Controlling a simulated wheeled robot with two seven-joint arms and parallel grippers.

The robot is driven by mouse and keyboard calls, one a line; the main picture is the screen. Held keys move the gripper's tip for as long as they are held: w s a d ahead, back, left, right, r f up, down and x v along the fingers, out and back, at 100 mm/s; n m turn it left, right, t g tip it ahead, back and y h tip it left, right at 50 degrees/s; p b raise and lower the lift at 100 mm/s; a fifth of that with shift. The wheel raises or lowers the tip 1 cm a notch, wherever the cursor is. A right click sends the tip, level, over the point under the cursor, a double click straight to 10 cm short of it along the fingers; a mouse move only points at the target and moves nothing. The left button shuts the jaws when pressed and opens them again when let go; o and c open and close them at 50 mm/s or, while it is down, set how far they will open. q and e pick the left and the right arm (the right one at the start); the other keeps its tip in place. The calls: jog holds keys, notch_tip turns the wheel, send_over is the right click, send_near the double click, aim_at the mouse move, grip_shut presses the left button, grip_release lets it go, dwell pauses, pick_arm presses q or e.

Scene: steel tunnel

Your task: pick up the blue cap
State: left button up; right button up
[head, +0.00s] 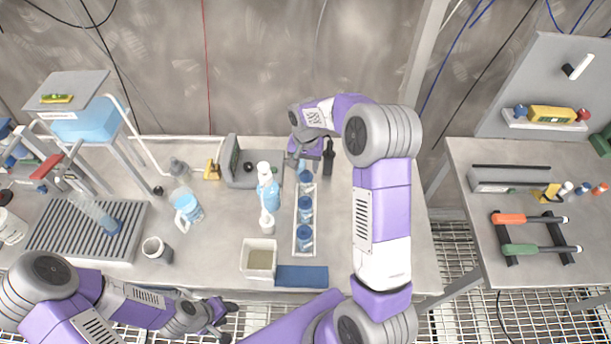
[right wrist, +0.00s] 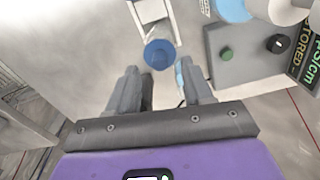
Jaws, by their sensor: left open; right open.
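A white tray (head: 296,222) holds a row of blue round containers or caps; I cannot tell which from here. The farthest blue one (head: 305,177) is just in front of my right gripper (head: 314,158). In the right wrist view a round blue cap (right wrist: 160,54) at the tray's end lies just beyond the two fingertips (right wrist: 160,78), roughly centred between them, with nothing gripped. My left gripper (head: 224,322) is open and empty at the table's front edge.
A spray bottle (head: 267,190) and a white bottle (head: 267,222) stand left of the tray. A grey meter (head: 238,168) is behind them. An open box (head: 260,258) and a blue mat (head: 302,276) lie in front. The table is bare right of the tray.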

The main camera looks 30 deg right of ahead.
aim_at(306, 171)
notch_tip(306, 171, down, 4)
jog(key=shift+r, duration=0.25)
jog(key=shift+c, duration=0.2)
grip_shut()
notch_tip(306, 171, up, 10)
jog(key=shift+p, duration=0.35)
